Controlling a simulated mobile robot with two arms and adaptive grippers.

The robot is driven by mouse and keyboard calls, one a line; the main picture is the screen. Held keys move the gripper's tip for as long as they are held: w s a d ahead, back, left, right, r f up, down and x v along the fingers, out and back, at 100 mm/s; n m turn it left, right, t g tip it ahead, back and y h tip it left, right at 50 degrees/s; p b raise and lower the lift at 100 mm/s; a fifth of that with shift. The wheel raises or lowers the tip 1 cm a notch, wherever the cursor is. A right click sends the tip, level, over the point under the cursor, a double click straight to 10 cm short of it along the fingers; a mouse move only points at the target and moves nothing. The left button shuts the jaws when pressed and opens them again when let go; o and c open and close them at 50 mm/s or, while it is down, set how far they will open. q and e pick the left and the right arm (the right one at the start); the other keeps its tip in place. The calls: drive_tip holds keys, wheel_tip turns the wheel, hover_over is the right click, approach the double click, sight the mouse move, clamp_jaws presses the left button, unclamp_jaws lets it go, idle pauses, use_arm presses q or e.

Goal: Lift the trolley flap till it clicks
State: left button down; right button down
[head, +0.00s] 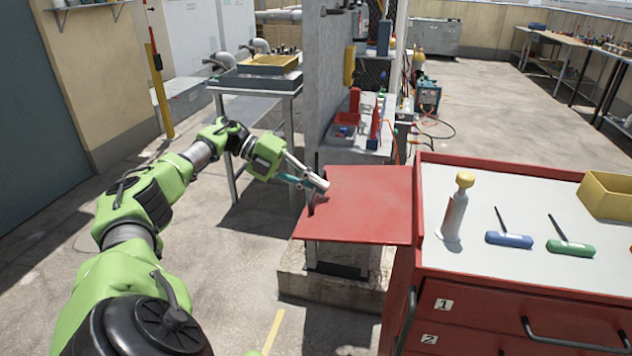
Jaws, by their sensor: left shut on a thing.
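The red trolley flap (370,205) sticks out from the left side of the red trolley (470,312). It looks raised close to level, a little below the trolley's top rim; the exact tilt is hard to tell. My left gripper (315,190) is shut on the flap's outer left edge, near its far corner. The fingers partly cover that edge. The flap's underside and any support or catch are hidden.
On the trolley top stand a white bottle with a yellow cap (456,208), a blue-handled tool (509,239), a green-handled tool (571,248) and a yellow bin (608,194). A grey upright panel (330,90) stands just behind the flap. Open floor lies left of the flap.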

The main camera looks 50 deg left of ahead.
use_arm(q)
drive_tip(key=c, duration=2.4)
unclamp_jaws()
drive_tip(key=shift+w, duration=0.1)
drive_tip(key=shift+c, duration=0.2)
drive_tip(key=v, duration=0.7)
drive_tip(key=shift+a, duration=0.2)
